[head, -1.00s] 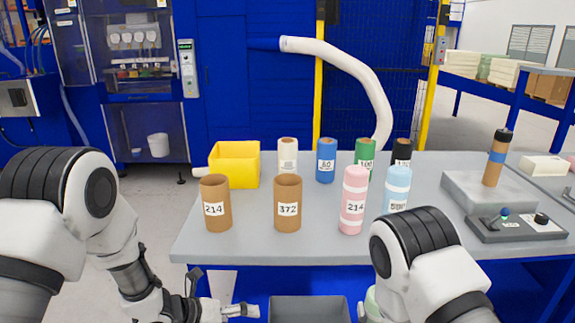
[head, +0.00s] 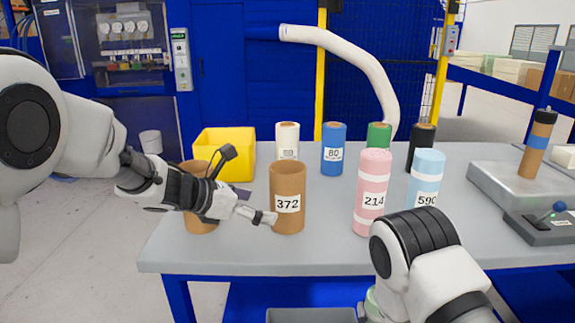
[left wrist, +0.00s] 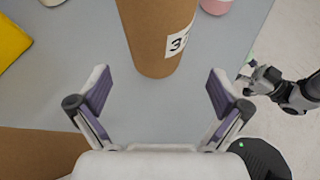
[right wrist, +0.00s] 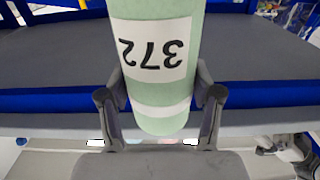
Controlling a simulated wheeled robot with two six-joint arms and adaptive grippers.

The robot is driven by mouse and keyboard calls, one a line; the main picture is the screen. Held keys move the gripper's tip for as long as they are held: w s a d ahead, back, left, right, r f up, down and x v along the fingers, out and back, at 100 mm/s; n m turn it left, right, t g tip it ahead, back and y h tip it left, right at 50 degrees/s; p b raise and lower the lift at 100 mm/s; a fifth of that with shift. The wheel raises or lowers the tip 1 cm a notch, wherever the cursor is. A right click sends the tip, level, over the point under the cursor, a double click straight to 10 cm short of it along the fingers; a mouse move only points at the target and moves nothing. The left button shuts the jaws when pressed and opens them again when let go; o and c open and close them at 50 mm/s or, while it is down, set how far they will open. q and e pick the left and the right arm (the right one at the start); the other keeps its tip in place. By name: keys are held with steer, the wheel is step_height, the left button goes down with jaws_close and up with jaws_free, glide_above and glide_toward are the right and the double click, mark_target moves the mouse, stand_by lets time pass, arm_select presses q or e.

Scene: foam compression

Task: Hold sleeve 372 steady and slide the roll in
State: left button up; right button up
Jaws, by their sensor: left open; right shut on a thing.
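The brown cardboard sleeve 372 (head: 288,200) stands upright on the table. It also shows in the left wrist view (left wrist: 155,40), ahead of and between the fingers. My left gripper (head: 248,190) is open, close to the sleeve's left side; its fingers do not enclose it. In the right wrist view my right gripper (right wrist: 160,108) is shut on a light green roll 372 (right wrist: 152,85) with white bands; the label appears upside down. In the head view that gripper is hidden behind my right arm at the table's front edge.
Brown sleeve 214 (head: 198,222) stands behind my left gripper, partly hidden. Pink roll 214 (head: 372,185) and light blue roll 590 (head: 425,178) stand right of sleeve 372. A yellow bin (head: 225,150) and several other rolls stand behind. The table front (head: 270,255) is clear.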

mark_target(273, 210)
arm_select(q)
steer(key=x, duration=0.4)
steer(key=b+x, duration=0.1)
steer(key=x, duration=0.1)
steer(key=shift+w+f, duration=0.25)
steer(key=shift+f, duration=0.3)
steer(key=shift+w+d, duration=0.15)
steer(key=shift+d, duration=0.2)
steer(key=shift+w+d+f, duration=0.2)
steer(key=shift+w+d, duration=0.05)
steer(key=shift+r, duration=0.1)
steer(key=c, duration=0.7)
